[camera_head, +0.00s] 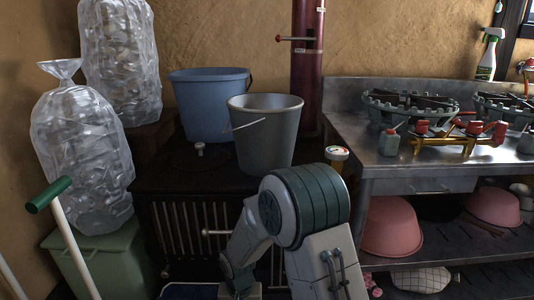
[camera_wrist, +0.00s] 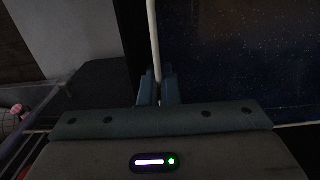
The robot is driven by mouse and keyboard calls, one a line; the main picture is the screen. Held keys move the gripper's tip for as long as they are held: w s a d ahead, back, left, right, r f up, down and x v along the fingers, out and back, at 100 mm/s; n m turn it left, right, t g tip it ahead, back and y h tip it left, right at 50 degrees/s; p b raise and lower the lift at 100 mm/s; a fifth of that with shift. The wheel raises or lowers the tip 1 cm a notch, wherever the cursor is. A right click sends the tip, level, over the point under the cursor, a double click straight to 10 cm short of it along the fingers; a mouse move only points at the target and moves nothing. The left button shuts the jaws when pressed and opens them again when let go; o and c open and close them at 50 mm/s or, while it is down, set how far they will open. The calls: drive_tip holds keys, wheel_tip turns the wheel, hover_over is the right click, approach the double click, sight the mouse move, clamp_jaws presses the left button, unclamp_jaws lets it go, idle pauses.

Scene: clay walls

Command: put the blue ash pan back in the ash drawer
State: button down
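The blue ash pan (camera_wrist: 240,60) fills the right of the wrist view, dark blue and speckled with a pale rim. A sliver of blue with a pale edge, likely the same pan (camera_head: 188,292), shows at the bottom of the head view. My gripper (camera_wrist: 158,90) has its fingers close together on the pan's pale rim. In the head view my arm hides the fingertips. The black stove (camera_head: 150,178) has a barred front and a metal handle. I cannot make out the ash drawer; the stove's lower front is cut off or behind my arm.
A blue bucket (camera_head: 210,110) and a grey bucket (camera_head: 265,135) stand on the stove. A green bin (camera_head: 105,262) with clear bags is at left. A metal counter (camera_head: 400,170) with pink basins (camera_head: 392,228) below stands close at right of my arm.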

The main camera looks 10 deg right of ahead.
idle(0.4)
drive_tip(key=c, duration=1.6)
unclamp_jaws()
drive_tip(key=s+d+r+p, duration=0.25)
drive_tip(key=r+p, duration=0.55)
drive_tip(key=r, duration=0.6)
drive_tip(key=s+d+r+t+p, duration=0.1)
drive_tip(key=d+r+p, duration=0.3)
drive_tip(key=r+p, duration=0.7)
drive_tip(key=s+d+r+p, duration=0.25)
drive_tip(key=r+p, duration=0.25)
drive_tip(key=r, duration=1.2)
drive_tip(key=shift+n+t, duration=0.3)
drive_tip(key=shift+t, duration=0.6)
drive_tip(key=s+d+r+p, duration=0.2)
drive_tip(key=s+r+p, duration=0.2)
drive_tip(key=r+p, duration=0.2)
drive_tip(key=s+d+r+p, duration=0.3)
drive_tip(key=r+p, duration=0.3)
drive_tip(key=r, duration=0.3)
drive_tip(key=s+d+r+p, duration=0.2)
drive_tip(key=s+r+p, duration=0.2)
drive_tip(key=r+p, duration=0.2)
drive_tip(key=shift+d+v, duration=0.15)
drive_tip(key=shift+v, duration=0.55)
drive_tip(key=shift+d+v, duration=0.15)
drive_tip(key=shift+v, duration=0.5)
